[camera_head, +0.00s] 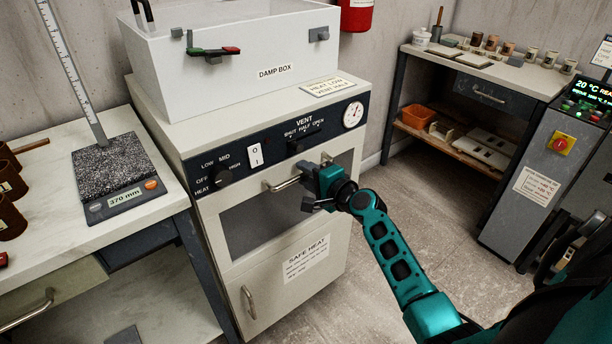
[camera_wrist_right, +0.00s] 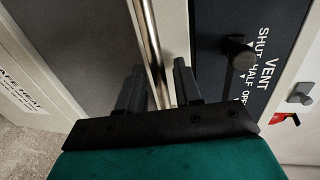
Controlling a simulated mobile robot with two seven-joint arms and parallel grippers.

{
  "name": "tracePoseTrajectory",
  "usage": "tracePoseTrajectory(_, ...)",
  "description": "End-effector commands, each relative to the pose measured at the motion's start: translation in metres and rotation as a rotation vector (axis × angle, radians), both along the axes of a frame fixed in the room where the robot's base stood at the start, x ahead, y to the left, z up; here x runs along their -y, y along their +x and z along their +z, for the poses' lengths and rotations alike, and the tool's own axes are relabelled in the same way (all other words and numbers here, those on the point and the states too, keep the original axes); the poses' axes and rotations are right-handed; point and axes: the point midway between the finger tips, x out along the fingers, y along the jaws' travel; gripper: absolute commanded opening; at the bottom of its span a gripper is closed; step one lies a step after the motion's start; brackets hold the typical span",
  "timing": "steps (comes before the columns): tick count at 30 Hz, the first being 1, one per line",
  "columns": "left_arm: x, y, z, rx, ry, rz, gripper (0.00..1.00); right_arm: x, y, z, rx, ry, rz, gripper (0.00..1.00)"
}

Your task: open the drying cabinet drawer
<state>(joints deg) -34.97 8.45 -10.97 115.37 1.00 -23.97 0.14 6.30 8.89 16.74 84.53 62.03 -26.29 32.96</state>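The drying cabinet (camera_head: 216,254) is a pale box with a dark control panel. Its upper front has a dark window (camera_head: 262,226) and a horizontal metal bar handle (camera_head: 283,184). This front looks closed. My right gripper (camera_head: 311,190) is at the right end of the bar, and its arm comes in from the lower right. In the right wrist view, the bar (camera_wrist_right: 150,38) runs between the two spread fingers (camera_wrist_right: 158,84) of my gripper, with a visible gap. Contact is hard to tell. My left gripper is not in view.
A lower door with a handle (camera_head: 248,302) is beneath. A white damp box (camera_head: 240,60) stands on top. A scale (camera_head: 122,185) is on the left bench. A shelf bench (camera_head: 490,62) and a grey console (camera_head: 540,165) are at right. The floor between is clear.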

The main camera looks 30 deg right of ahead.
Motion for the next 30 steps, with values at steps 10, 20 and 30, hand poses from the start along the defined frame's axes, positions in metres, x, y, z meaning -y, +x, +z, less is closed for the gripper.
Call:
tracePoseTrajectory(10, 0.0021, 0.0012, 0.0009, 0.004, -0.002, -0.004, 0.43, -0.0007, 0.0064, -0.0012, -0.001, -0.001, 0.000, 0.34)
tracePoseTrajectory(20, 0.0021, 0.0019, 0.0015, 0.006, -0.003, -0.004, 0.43, -0.0007, 0.0061, -0.0013, -0.001, -0.001, 0.000, 0.07)
tracePoseTrajectory(30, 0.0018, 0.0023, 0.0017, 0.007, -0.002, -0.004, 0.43, -0.0006, 0.0059, -0.0013, -0.001, -0.001, 0.000, 0.00)
